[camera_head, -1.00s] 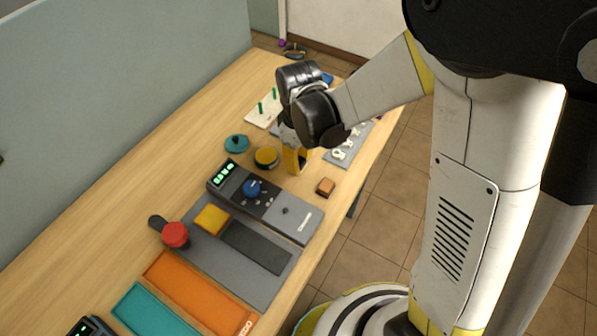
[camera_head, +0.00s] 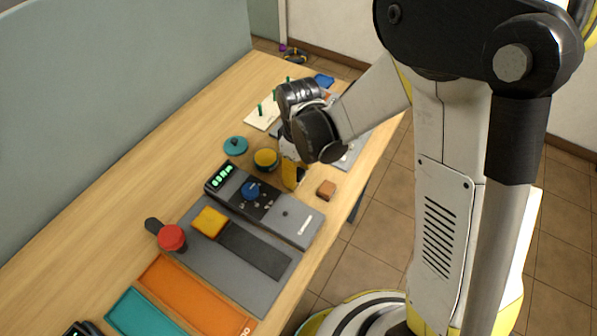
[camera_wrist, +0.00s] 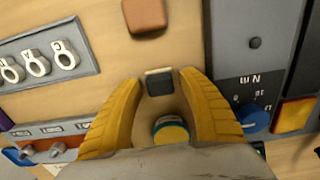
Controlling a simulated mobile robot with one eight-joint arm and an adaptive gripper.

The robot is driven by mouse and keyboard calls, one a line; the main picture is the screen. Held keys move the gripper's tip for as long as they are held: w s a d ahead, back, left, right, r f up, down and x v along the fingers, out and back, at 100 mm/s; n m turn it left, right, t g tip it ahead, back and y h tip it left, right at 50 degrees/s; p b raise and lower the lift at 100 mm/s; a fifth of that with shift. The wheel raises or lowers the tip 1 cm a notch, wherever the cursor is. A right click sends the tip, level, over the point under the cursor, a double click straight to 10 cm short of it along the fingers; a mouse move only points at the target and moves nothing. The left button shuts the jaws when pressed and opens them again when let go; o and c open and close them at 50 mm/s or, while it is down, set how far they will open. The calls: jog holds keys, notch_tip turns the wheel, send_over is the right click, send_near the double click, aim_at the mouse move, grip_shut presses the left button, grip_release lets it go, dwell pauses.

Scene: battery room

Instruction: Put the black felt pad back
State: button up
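A small dark block with a pale edge (camera_wrist: 159,83), which looks like the black felt pad, lies between my fingertips in the wrist view. My gripper (camera_wrist: 160,85) has its two yellow fingers apart, one on each side of the block, with a narrow gap seeming to show on both sides. In the head view my gripper (camera_head: 292,176) points down low over the table, between the yellow-topped round container and the brown block. The arm and fingers largely hide the dark block there. A grey mat (camera_head: 215,262) with a long dark strip (camera_head: 255,250) lies nearer the camera.
A brown block (camera_head: 326,189) sits right of the gripper, and the yellow-topped container (camera_head: 265,159) left. A grey device with a blue knob (camera_head: 251,190) is close in front. A yellow block (camera_head: 209,222), red knob (camera_head: 171,238) and orange tray (camera_head: 160,268) stand nearer. A wall panel borders the left.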

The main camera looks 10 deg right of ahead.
aim_at(299, 172)
notch_tip(299, 172, up, 12)
jog(key=r+p, duration=0.1)
jog(key=p, duration=0.3)
jog(key=s+d+r+m+t, duration=0.7)
jog(key=s+d+r+m, duration=0.3)
jog(key=d, duration=0.3)
jog(key=shift+s+d+r, duration=0.2)
jog(key=shift+s+r, duration=0.2)
jog(key=shift+r, duration=0.5)
